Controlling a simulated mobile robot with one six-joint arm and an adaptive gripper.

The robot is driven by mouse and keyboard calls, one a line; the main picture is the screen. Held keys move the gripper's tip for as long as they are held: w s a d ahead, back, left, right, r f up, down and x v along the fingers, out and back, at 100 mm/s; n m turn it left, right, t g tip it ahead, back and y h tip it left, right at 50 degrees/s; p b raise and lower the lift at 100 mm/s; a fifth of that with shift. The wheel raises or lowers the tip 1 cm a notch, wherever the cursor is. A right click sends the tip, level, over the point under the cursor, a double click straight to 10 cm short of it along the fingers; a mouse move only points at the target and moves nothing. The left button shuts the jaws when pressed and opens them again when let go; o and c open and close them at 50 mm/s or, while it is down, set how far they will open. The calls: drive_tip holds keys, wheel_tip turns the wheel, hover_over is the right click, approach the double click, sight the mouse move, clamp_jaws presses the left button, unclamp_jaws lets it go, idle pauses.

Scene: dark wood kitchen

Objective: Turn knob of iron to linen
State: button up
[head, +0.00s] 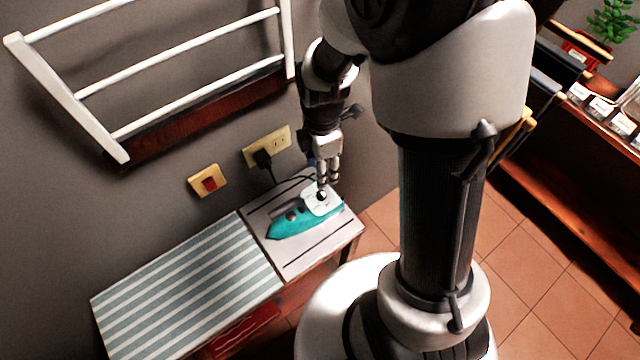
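A teal and white iron (292,222) lies on the pale end of a small table, its pointed tip toward the left. A small dark round knob (321,196) shows on the white rear part of the iron. My gripper (327,183) points down right above this rear part, with its fingertips at or very near the knob. I cannot tell whether the fingers touch it, nor how far apart they are. The knob's markings are too small to read.
The table's striped cover (185,290) is clear. A plug with a dark cord sits in the wall socket (267,146), beside a red switch (208,182). A white rack (180,85) hangs above. Wooden shelves (570,220) stand at the right.

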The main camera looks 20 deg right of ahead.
sight(321, 191)
wheel_tip(321, 191, down, 11)
drive_tip(key=b, duration=0.3)
drive_tip(key=shift+f, duration=0.15)
drive_tip(key=shift+c, duration=0.4)
clamp_jaws()
